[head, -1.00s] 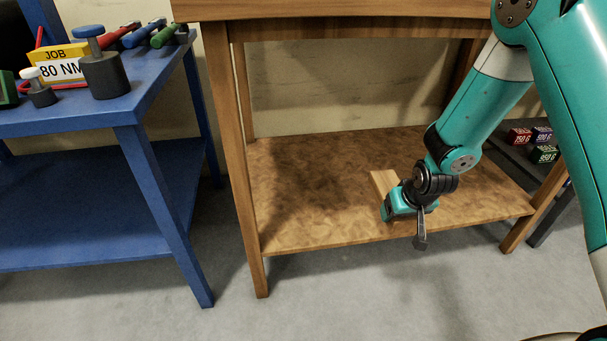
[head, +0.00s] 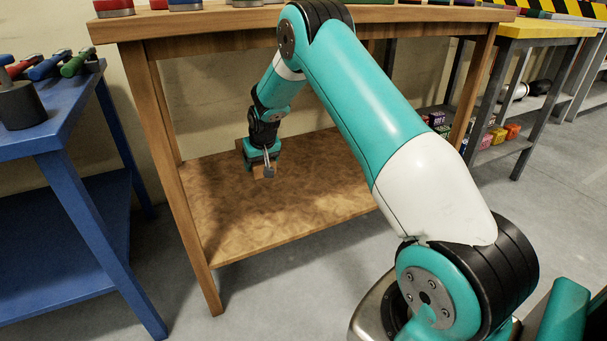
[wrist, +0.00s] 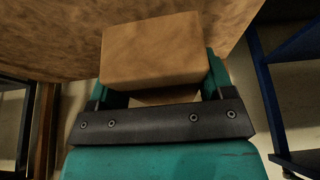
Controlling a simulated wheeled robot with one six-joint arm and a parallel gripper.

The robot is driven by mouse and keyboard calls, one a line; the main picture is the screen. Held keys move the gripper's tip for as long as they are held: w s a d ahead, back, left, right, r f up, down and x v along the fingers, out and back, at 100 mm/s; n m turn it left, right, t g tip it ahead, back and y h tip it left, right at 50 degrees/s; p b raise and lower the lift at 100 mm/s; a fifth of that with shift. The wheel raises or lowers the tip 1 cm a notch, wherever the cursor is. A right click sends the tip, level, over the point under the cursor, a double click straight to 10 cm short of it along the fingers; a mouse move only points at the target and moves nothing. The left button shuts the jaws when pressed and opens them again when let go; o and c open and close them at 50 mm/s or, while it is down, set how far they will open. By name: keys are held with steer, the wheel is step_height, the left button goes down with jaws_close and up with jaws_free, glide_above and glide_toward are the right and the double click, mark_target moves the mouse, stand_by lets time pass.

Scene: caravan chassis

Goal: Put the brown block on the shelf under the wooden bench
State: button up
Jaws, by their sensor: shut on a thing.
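The wooden bench (head: 163,150) stands in the middle of the head view, with its low wooden shelf (head: 290,212) under the top. My gripper (head: 262,163) is under the bench top, over the back part of the shelf. In the wrist view my gripper (wrist: 160,88) is shut on the brown block (wrist: 155,50), which sits between both fingers. In the head view the block (head: 264,174) is mostly hidden by the gripper. I cannot tell whether it touches the shelf. The shelf surface (wrist: 50,40) shows beyond the block in the wrist view.
A blue table (head: 70,180) stands close on the left with tools on it. A yellow-topped table (head: 545,28) is at the right, with small coloured boxes (head: 497,135) on a low shelf. The bench top is above my forearm. The front of the bench shelf is clear.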

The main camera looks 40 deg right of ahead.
steer(key=f+b, duration=0.2)
steer(key=f, duration=0.2)
steer(key=f+b, duration=0.2)
steer(key=f, duration=0.3)
steer(key=d+f+b, duration=0.1)
steer(key=f+b, duration=0.1)
steer(key=f, duration=0.3)
steer(key=shift+w+f, duration=0.15)
steer(key=shift+w, duration=0.25)
steer(key=shift+f+b, duration=1.3)
steer(key=shift+f, duration=1.2)
